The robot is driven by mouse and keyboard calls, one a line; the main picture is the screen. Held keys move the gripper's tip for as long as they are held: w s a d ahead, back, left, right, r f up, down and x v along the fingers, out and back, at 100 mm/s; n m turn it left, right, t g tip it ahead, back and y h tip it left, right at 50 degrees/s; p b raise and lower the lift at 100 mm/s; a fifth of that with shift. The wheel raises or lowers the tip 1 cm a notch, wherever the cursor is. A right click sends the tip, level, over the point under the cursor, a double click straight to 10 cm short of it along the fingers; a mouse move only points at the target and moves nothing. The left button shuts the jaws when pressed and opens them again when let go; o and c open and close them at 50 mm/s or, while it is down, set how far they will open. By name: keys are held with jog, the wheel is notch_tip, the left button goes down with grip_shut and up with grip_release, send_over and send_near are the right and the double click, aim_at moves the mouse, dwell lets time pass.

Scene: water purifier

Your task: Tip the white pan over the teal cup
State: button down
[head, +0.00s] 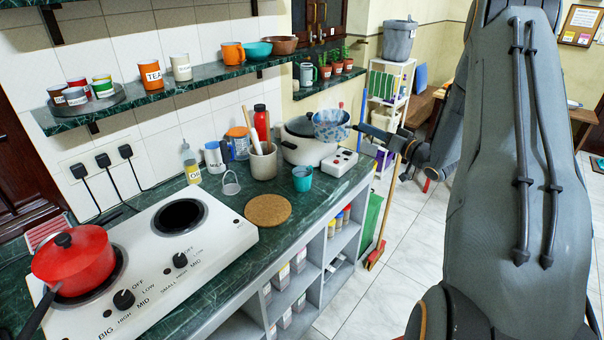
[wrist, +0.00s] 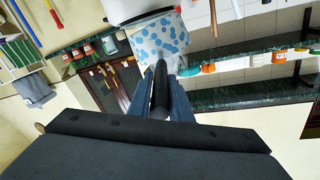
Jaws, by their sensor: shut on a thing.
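The white pan (head: 331,126) with blue spots is held up at the far end of the counter, beside the white cooker and above counter height. The teal cup (head: 302,178) stands upright on the green counter, below and a little left of the pan in the head view. My gripper (head: 359,128) is shut on the pan's dark handle, to the right of the pan. In the wrist view, the pan (wrist: 160,36) is beyond my gripper (wrist: 160,92), with the black handle between the fingers. I cannot tell how far the pan is tilted or what it holds.
A white cooker (head: 304,144), a utensil pot (head: 263,163) and a white switch box (head: 341,164) stand near the cup. A cork mat (head: 268,209) lies in front. A stove (head: 150,255) with a red pot (head: 72,261) is at left. A wall shelf (head: 170,91) hangs above.

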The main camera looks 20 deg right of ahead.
jog(key=a+n, duration=0.1)
jog(key=s+a+n+b, duration=0.1)
jog(key=shift+s+a+f+n, duration=0.15)
jog(key=shift+n, duration=0.15)
jog(key=shift+s+a+f+n+b, duration=0.15)
jog(key=shift+s+a+n+b, duration=0.15)
jog(key=shift+a+n, duration=0.2)
jog(key=shift+s+a+f+n+b, duration=0.2)
jog(key=shift+a+n+b, duration=0.15)
jog(key=shift+a+n, duration=0.15)
jog(key=shift+s+a+f+n+b, duration=0.15)
jog(key=shift+s+a+n+b, duration=0.1)
jog(key=shift+a+n+b, duration=0.25)
dwell(1.1)
jog(key=shift+s+a+f+n+y+b, duration=0.2)
jog(key=shift+s+a+f+n+b, duration=0.05)
jog(key=shift+a+n+b, duration=0.3)
jog(key=shift+s+a+f+n+y+b, duration=0.2)
jog(key=shift+a+f+n+b, duration=0.15)
jog(key=shift+n, duration=0.3)
dwell(3.6)
